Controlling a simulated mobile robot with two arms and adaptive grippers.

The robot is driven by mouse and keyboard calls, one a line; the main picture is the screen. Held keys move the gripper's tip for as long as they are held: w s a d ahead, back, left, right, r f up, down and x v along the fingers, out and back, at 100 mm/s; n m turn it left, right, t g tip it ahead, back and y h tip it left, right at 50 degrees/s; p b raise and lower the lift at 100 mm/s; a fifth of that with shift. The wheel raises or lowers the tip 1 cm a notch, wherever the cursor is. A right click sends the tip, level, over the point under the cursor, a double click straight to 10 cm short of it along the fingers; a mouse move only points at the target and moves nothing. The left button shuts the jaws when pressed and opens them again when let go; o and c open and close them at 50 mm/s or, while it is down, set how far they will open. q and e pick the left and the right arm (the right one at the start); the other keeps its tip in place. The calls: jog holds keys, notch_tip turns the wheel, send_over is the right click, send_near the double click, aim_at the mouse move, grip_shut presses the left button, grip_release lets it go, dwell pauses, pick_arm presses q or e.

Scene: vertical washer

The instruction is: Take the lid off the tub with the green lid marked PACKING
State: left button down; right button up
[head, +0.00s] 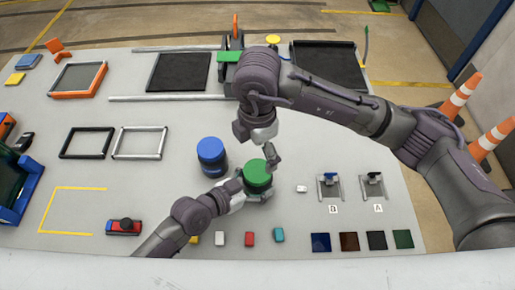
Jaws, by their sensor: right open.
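The tub with the green lid (257,172) stands on the table near the front middle. Its lid is on, its body is dark below, and no PACKING marking is readable. My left gripper (240,190) is at the left side of the tub's body. Whether its fingers are closed on the tub cannot be told. My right gripper (267,157) is open, pointing down just above and behind the green lid. Contact with the lid cannot be made out.
A tub with a blue lid (211,150) stands close by at the left. Small coloured blocks, including a red one (250,239), lie in front. A small white piece (301,188) and two lever fixtures (330,187) are at the right. Empty frames (139,142) lie at the left.

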aim_at(257, 170)
pick_arm(q)
jog(key=shift+f, duration=0.1)
pick_arm(e)
jog(key=shift+m, duration=1.1)
jog(key=shift+f, duration=0.25)
notch_tip(257, 170, down, 8)
jog(key=shift+r, duration=0.2)
